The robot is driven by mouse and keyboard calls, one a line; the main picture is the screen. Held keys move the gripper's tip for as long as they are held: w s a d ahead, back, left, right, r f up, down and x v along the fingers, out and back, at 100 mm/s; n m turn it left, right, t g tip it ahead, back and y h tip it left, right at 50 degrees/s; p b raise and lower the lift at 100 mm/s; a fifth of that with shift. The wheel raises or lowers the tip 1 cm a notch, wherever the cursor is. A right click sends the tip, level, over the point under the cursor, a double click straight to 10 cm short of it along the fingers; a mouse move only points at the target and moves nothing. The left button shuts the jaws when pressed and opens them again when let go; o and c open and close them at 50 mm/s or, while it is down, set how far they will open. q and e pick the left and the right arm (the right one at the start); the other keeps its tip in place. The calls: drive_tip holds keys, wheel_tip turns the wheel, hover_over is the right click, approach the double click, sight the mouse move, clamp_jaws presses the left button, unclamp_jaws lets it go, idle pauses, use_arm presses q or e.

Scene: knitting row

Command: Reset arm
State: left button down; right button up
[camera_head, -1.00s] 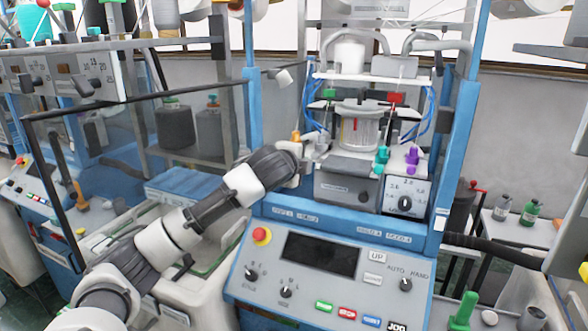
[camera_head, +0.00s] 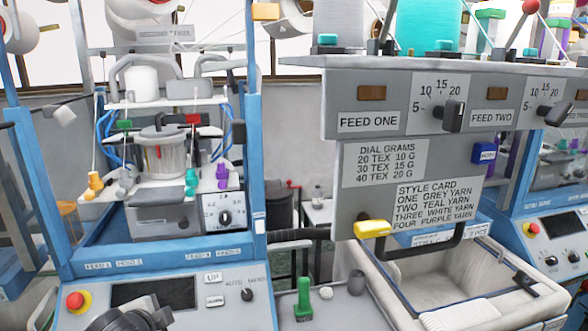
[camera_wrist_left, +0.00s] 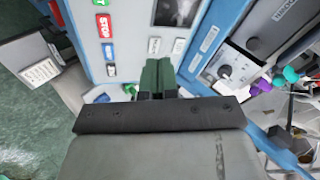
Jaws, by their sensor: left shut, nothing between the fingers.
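My left arm shows in the head view only as a dark part at the bottom edge, in front of the blue machine's control panel (camera_head: 205,308). Its fingertips cannot be made out there. In the left wrist view my left gripper (camera_wrist_left: 158,76) shows two dark green fingers side by side, shut with nothing between them. They stand over or in front of the machine's panel (camera_wrist_left: 122,40); the gap cannot be judged. My right arm and gripper are in neither view.
The knitting machine head (camera_head: 160,155) stands on the left, with orange, teal and purple parts. A grey feed panel (camera_head: 450,100) with dials and a style card (camera_head: 435,203) juts out at the right. Below are a yellow-tipped handle (camera_head: 372,228), a pale bin (camera_head: 372,262) and a green peg (camera_head: 303,300).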

use_arm(q)
drive_tip(key=s+d+f+n+g+h, duration=0.1)
drive_tip(key=s+d+f+n+g, duration=0.4)
drive_tip(key=s+f, duration=0.65)
drive_tip(key=s+d+f+n+g, duration=0.1)
drive_tip(key=s+n, duration=0.2)
drive_tip(key=s, duration=0.6)
drive_tip(key=s+f+n+g, duration=0.1)
drive_tip(key=s+f+n, duration=0.15)
drive_tip(key=s, duration=0.65)
wheel_tip(320, 180, down, 27)
drive_tip(key=s+g+b, duration=0.1)
drive_tip(key=s+a+f+g+b, duration=0.1)
drive_tip(key=s+a+f, duration=0.1)
drive_tip(key=s+f, duration=1.4)
drive_tip(key=shift+a+f+g+y, duration=0.2)
drive_tip(key=shift+f+g+y, duration=0.05)
drive_tip(key=shift+g+y, duration=0.05)
idle(1.0)
